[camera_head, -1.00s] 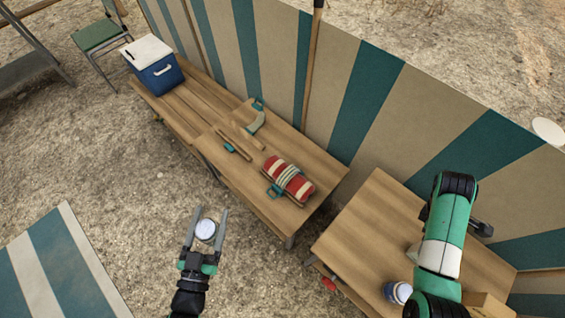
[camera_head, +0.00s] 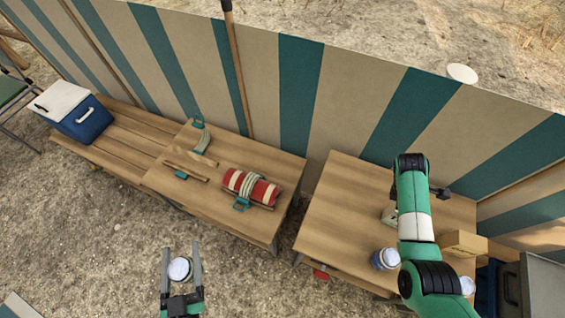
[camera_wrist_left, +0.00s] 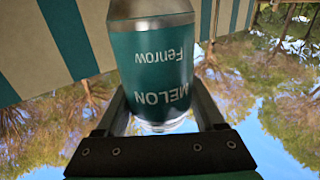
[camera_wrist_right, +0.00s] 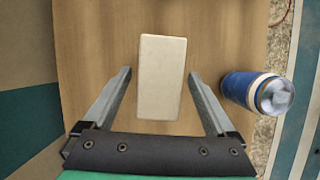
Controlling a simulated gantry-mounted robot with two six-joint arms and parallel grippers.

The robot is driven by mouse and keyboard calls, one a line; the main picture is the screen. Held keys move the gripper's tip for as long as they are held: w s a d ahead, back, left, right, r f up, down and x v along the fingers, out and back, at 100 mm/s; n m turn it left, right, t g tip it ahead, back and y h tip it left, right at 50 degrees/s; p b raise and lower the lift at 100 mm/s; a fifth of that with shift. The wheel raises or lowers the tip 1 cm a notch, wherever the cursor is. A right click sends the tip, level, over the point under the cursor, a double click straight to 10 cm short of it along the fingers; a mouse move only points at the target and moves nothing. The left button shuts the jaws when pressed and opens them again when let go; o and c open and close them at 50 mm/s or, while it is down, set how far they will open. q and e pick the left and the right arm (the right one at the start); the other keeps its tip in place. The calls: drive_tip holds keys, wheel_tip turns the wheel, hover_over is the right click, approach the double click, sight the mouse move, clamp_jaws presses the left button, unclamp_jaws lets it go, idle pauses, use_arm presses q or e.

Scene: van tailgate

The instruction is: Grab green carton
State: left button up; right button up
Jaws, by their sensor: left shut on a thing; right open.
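No clearly green carton shows. A pale cream block-shaped thing (camera_wrist_right: 162,80), perhaps a carton seen from above, stands on the wooden table in the right wrist view. Its sides are hidden there. A pale thing beside my right arm in the head view (camera_head: 388,216) may be the same one, partly covered. My right gripper (camera_wrist_right: 160,73) is open above it, one finger to each side, not visibly touching. My left gripper (camera_head: 181,248) is shut on a teal can (camera_wrist_left: 152,60) lettered "Fenrow MELON", held over the ground; its pale top shows in the head view (camera_head: 180,269).
A cardboard box (camera_head: 464,243) is at the table's right. A striped windbreak (camera_head: 300,95) runs behind. A red roll (camera_head: 251,187) lies on the left table.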

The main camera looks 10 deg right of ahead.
use_arm(q)
wheel_tip(320, 180, down, 2)
drive_tip(key=shift+f+b, duration=0.2)
drive_tip(key=shift+b, duration=0.65)
use_arm(e)
drive_tip(key=x, duration=0.4)
drive_tip(key=shift+s+d+f, duration=0.1)
drive_tip(key=shift+d+f, duration=0.05)
drive_tip(key=shift+f, duration=0.05)
use_arm(q)
drive_tip(key=shift+r, duration=0.1)
use_arm(e)
drive_tip(key=shift+r, duration=0.1)
